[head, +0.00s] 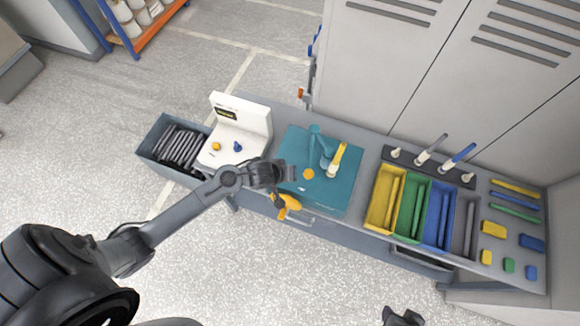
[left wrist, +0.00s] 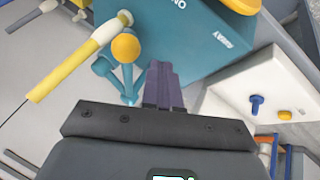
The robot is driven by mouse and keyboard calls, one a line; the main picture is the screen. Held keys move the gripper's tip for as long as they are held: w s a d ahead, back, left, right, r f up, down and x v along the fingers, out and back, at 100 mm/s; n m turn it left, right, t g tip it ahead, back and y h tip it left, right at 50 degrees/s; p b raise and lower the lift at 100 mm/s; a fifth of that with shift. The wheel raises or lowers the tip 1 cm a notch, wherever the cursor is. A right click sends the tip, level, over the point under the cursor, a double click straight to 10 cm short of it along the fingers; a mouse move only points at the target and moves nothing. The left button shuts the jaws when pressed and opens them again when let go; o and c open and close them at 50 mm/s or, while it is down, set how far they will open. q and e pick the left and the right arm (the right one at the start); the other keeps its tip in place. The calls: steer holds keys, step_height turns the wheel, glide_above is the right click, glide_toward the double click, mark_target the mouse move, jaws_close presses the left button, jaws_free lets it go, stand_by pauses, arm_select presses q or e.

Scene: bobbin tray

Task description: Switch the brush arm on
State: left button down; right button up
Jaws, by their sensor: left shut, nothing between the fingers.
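A teal machine (head: 345,195) stands on the bench, with a teal jointed arm (head: 316,140) at its back and a round orange knob (head: 308,174) on its top. A yellow rod on a white base (head: 338,160) stands beside the teal arm. The left wrist view shows the teal arm (left wrist: 128,82), the orange knob (left wrist: 125,47) and the yellow rod (left wrist: 65,70). My left gripper (head: 290,172) is shut and empty over the machine's left part, near the knob; its fingers (left wrist: 163,80) are together. A dark piece (head: 403,317) at the bottom edge may be my right gripper; its fingers are unclear.
A white machine (head: 255,120) with orange and blue knobs is left of the teal one, beside a grey bin (head: 150,150) of dark rods. Yellow, green and blue trays (head: 379,222) stand right. An orange piece (head: 290,203) sits at the bench front. Cabinets stand behind.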

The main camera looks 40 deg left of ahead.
arm_select(q)
steer(key=a+p+v, duration=0.1)
steer(key=p+v, duration=0.1)
steer(key=v, duration=0.8)
steer(key=shift+s, duration=0.3)
arm_select(e)
steer(key=r, duration=0.3)
steer(key=shift+a, duration=0.2)
arm_select(q)
steer(key=shift+a+r, duration=0.1)
steer(key=shift+r, duration=0.05)
arm_select(e)
steer(key=shift+a, duration=0.1)
